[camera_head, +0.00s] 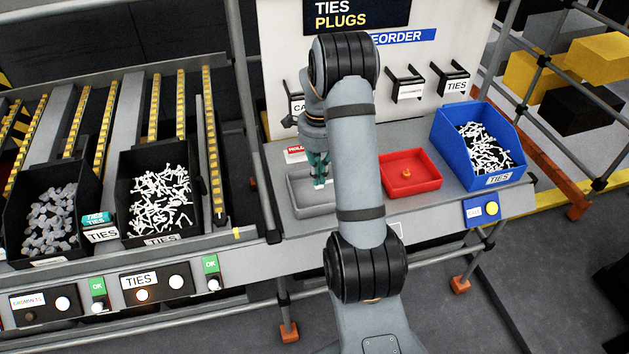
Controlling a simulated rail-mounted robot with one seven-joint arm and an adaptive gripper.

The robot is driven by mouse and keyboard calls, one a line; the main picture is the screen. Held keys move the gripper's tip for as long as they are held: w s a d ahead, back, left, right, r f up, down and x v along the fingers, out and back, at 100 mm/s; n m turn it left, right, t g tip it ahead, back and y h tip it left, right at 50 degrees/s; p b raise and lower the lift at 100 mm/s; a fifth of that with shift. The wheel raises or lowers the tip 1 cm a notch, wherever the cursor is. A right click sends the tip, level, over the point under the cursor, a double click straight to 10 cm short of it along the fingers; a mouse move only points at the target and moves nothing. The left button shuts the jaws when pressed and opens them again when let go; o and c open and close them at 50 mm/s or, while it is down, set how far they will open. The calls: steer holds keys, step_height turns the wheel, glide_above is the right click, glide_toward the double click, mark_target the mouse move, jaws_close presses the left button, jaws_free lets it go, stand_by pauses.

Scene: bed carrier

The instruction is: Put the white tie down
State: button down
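My gripper (319,180), with teal fingers, points down over the grey tray (305,209) on the workbench. It is small and partly behind my arm, so I cannot tell whether its fingers are open or shut, or whether a white tie is between them. Many white ties (160,199) lie in the black bin (143,226) on the left rack. More white ties (484,147) lie in the blue bin (447,146) at the right of the bench. My arm hides the right side of the grey tray.
A red tray (410,187) with a small orange piece stands right of my arm. A red and white box (294,154) is behind the grey tray. A black bin of grey parts (52,218) is at far left.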

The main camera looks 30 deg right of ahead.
steer(key=shift+w+a+f, duration=0.2)
steer(key=shift+w+f, duration=0.2)
steer(key=shift+w, duration=0.2)
steer(key=shift+w+a+f, duration=0.2)
steer(key=shift+w+f, duration=0.15)
steer(key=shift+w, duration=0.2)
steer(key=shift+f+p, duration=0.65)
steer(key=shift+f, duration=1.3)
steer(key=shift+f, duration=0.15)
steer(key=c, duration=1.9)
jaws_free()
steer(key=shift+c, duration=0.2)
step_height(320, 180, up, 12)
steer(key=shift+r+b, duration=0.2)
steer(key=shift+b, duration=0.1)
